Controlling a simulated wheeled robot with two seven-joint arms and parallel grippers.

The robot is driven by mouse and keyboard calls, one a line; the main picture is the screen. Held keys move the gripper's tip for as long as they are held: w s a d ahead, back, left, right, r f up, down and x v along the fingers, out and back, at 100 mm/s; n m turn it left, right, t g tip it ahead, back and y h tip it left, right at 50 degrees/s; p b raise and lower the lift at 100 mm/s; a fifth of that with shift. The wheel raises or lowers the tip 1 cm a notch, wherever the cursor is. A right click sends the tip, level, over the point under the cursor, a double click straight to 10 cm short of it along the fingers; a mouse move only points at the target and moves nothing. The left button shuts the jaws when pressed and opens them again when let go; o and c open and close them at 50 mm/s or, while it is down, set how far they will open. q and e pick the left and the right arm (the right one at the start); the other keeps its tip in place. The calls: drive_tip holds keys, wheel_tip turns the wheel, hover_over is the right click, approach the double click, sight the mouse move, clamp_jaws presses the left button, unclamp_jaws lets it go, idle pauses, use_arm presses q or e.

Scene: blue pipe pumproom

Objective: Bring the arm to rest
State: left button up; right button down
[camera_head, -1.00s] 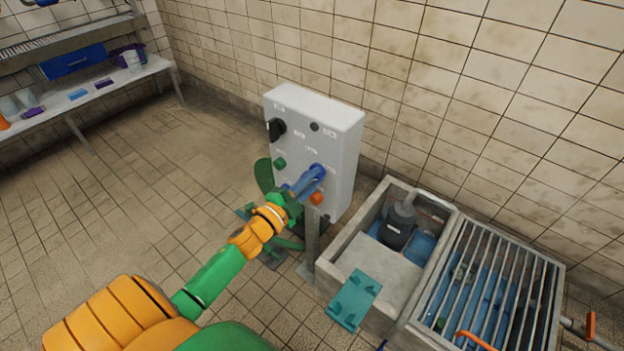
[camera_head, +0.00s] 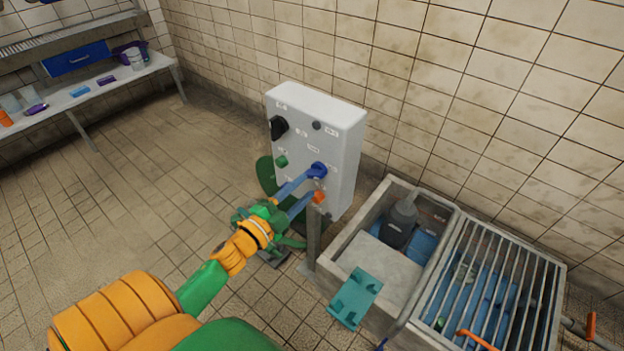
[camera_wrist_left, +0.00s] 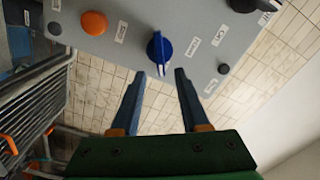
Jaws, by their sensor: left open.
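My left gripper (camera_head: 307,184) is open and empty in front of the grey control box. Its two blue fingers are spread apart and point at the box. The blue knob (camera_head: 318,170) on the box front lies just past the fingertips. In the left wrist view the blue knob (camera_wrist_left: 159,48) shows beyond the gap between the fingertips (camera_wrist_left: 160,72), with nothing held between them. My right gripper is in neither view.
The control box (camera_head: 345,135) stands on a post by the tiled wall, with a black knob (camera_head: 278,127), a green button (camera_head: 281,161) and an orange button (camera_head: 319,197). A concrete sump with a metal grate (camera_head: 500,285) is at right. A bench (camera_head: 110,90) stands far left; floor between is clear.

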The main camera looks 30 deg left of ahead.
use_arm(q)
drive_tip(key=shift+s+a, duration=0.1)
drive_tip(key=shift+s, duration=1.1)
